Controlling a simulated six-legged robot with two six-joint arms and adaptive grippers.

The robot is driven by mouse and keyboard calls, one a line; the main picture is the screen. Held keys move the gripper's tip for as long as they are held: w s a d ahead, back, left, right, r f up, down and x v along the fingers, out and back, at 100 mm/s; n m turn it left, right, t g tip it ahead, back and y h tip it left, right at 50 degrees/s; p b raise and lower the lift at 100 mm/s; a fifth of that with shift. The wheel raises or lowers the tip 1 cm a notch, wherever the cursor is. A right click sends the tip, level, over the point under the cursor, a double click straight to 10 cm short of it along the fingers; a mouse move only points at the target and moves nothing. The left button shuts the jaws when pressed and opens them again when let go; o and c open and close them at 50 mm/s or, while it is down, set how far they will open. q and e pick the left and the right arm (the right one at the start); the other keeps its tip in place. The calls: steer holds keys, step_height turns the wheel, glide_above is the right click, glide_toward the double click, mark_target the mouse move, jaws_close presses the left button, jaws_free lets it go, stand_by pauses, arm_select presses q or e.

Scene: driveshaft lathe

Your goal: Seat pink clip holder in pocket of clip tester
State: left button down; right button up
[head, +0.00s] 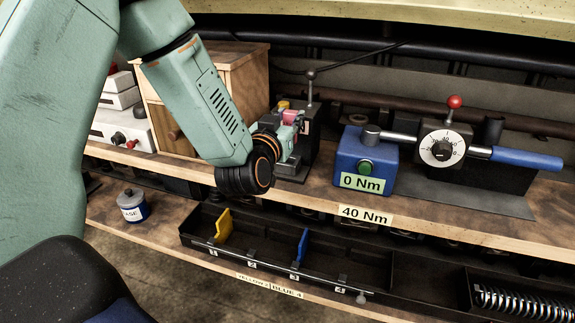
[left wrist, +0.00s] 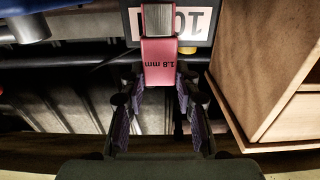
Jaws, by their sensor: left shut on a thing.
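The pink clip holder (left wrist: 168,75), marked "1.8 mm", is held between the fingers of my left gripper (left wrist: 156,88). A grey metal piece (left wrist: 158,20) sits at its far end. In the head view the pink holder (head: 291,117) shows small beyond my left gripper (head: 288,143), at the clip tester (head: 303,162). The tester is a dark block with an upright ball-topped lever. Its white label (left wrist: 191,20) lies just behind the holder in the left wrist view. The pocket is hidden, so I cannot tell whether the holder is in it. My right gripper is not in view.
A wooden cabinet (head: 235,77) stands left of the tester. A blue box (head: 362,152) marked "0 Nm" and a dial with a blue handle (head: 526,158) stand right. A divided black tray (head: 345,255) lies below the shelf. A grease tin (head: 132,206) stands front left.

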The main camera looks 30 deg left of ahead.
arm_select(q)
steer(key=f, duration=0.1)
steer(key=a+f, duration=0.1)
steer(key=f, duration=0.1)
steer(key=f+b, duration=0.1)
steer(key=shift+w+a+f, duration=0.2)
steer(key=shift+w, duration=0.15)
steer(key=shift+s+f+b, duration=0.15)
steer(key=shift+f+b, duration=0.1)
steer(key=shift+f, duration=0.55)
steer(key=shift+s+f+b, duration=0.1)
steer(key=shift+f+b, duration=0.15)
steer(key=shift+f, duration=0.5)
steer(key=shift+d+f, duration=0.1)
steer(key=shift+f, duration=0.25)
steer(key=shift+w, duration=0.2)
steer(key=c, duration=1)
jaws_free()
steer(key=shift+s, duration=0.15)
steer(key=shift+c, duration=0.2)
steer(key=shift+o, duration=0.3)
